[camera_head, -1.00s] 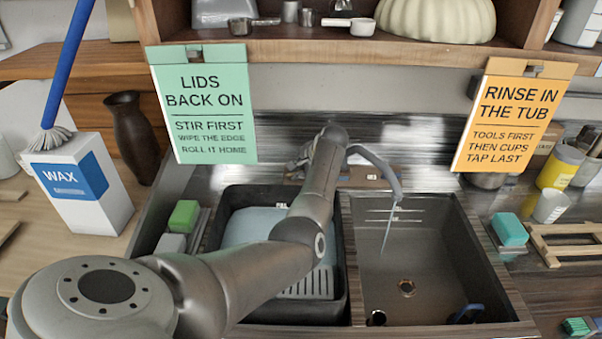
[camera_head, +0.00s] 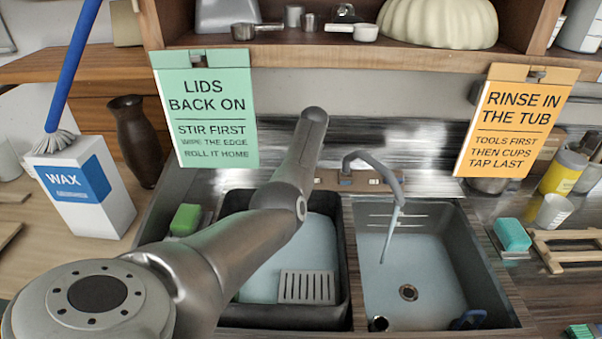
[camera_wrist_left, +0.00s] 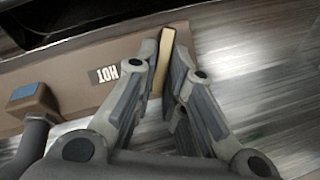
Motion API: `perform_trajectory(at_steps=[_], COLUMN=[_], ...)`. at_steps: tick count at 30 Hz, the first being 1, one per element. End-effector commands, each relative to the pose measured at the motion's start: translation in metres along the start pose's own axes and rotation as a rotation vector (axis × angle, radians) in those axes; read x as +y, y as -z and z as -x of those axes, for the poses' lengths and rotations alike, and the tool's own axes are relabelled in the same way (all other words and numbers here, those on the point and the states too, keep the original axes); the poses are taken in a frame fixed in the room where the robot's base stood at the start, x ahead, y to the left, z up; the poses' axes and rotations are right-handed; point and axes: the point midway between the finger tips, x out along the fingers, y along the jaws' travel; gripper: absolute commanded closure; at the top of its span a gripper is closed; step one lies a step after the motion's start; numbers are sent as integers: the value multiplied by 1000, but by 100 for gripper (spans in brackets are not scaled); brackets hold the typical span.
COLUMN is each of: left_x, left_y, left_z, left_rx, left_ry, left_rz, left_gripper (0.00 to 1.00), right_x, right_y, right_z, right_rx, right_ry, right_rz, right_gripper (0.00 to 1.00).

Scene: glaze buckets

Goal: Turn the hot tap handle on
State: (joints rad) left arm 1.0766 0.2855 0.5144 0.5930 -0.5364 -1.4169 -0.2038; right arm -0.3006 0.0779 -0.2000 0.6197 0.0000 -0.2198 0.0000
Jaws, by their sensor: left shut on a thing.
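In the left wrist view my left gripper (camera_wrist_left: 166,65) is shut on the hot tap handle (camera_wrist_left: 167,48), a thin tan lever. Its lower part is hidden between the fingers. The white HOT label (camera_wrist_left: 106,74) is on the brown tap base (camera_wrist_left: 65,75), left of the fingers. In the head view the grey curved tap spout (camera_head: 381,167) rises from the brown base (camera_head: 330,178) behind the sink. A thin water stream (camera_head: 390,235) runs from it. My left arm hides the gripper and handle there. My right gripper is not in view.
The stream falls into the right basin (camera_head: 455,225). A dark tub (camera_head: 345,270) with bluish water and a slotted grey piece (camera_head: 307,287) is left of it. Green (camera_head: 210,85) and orange (camera_head: 503,120) signs hang from the shelf above. A wax box (camera_head: 115,205) stands left.

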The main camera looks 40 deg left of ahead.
Motion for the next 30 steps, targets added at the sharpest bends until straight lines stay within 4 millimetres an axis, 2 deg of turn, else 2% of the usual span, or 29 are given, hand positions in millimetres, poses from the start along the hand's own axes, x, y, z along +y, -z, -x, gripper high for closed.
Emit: perform_trajectory(at_steps=[9,22,23,27,30], left_x=[-1,-1,-1,-1,-1], left_y=[0,0,0,0,0], left_z=[-1,-1,-1,-1,0], left_rx=[-1,0,0,0,0], left_ry=[-33,-36,-36,-36,-36], left_rz=[78,85,85,85,85], left_gripper=[100,100,87,69,67], right_x=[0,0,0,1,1], right_y=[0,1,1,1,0], right_z=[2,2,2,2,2], right_rx=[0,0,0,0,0], right_ry=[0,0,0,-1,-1], right_rz=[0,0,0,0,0], right_gripper=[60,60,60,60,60])
